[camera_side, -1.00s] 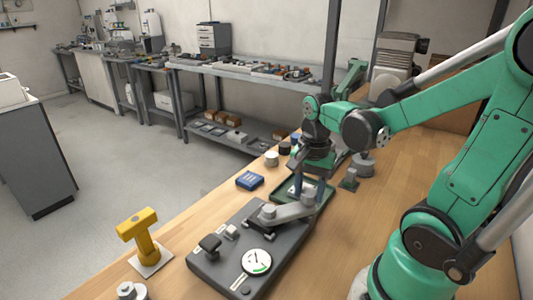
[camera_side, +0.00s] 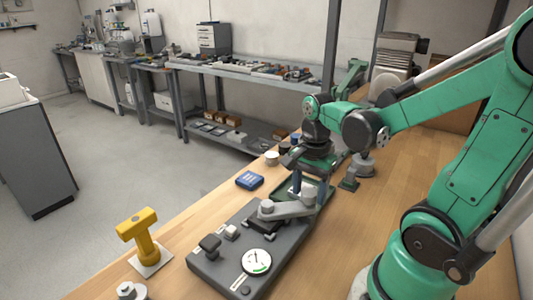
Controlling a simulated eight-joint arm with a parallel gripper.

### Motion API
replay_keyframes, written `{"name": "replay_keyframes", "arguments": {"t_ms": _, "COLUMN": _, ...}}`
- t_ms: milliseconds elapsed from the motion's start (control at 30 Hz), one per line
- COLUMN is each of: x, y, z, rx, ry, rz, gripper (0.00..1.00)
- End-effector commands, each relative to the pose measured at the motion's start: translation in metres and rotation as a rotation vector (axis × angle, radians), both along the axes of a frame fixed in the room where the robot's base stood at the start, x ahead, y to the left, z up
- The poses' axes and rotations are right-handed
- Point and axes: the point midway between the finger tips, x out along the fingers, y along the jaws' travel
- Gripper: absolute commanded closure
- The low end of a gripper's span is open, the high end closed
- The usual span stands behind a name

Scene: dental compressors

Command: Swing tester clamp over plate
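The tester is a dark grey base (camera_side: 225,262) on the wooden bench, with a round white dial gauge (camera_side: 257,261) and a black knob (camera_side: 210,244). Its light grey clamp arm (camera_side: 288,209) pivots at a round boss and reaches right, near the base's far end. A small dark plate (camera_side: 262,228) lies on the base just in front of the arm. My gripper (camera_side: 310,195) points down at the arm's free right end, its fingers on either side of it. Whether the fingers press on the arm is too small to tell.
A green-rimmed tray (camera_side: 283,188) lies just behind the tester. A yellow T-shaped stand (camera_side: 143,240) is left of the tester. Bare bench lies to the right.

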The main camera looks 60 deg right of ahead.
Motion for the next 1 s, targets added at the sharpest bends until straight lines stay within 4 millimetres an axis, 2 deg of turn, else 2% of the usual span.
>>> {"name": "replay_keyframes", "arguments": {"t_ms": 433, "x": 0.0, "y": 0.001, "z": 0.004, "rx": 0.003, "ry": 0.002, "rz": 0.003, "gripper": 0.25}}
{"name": "replay_keyframes", "arguments": {"t_ms": 800, "x": 0.0, "y": 0.0, "z": 0.042, "rx": 0.002, "ry": 0.002, "rz": 0.002, "gripper": 0.25}}
{"name": "replay_keyframes", "arguments": {"t_ms": 1000, "x": 0.0, "y": 0.0, "z": 0.055, "rx": 0.002, "ry": 0.002, "rz": 0.002, "gripper": 0.25}}
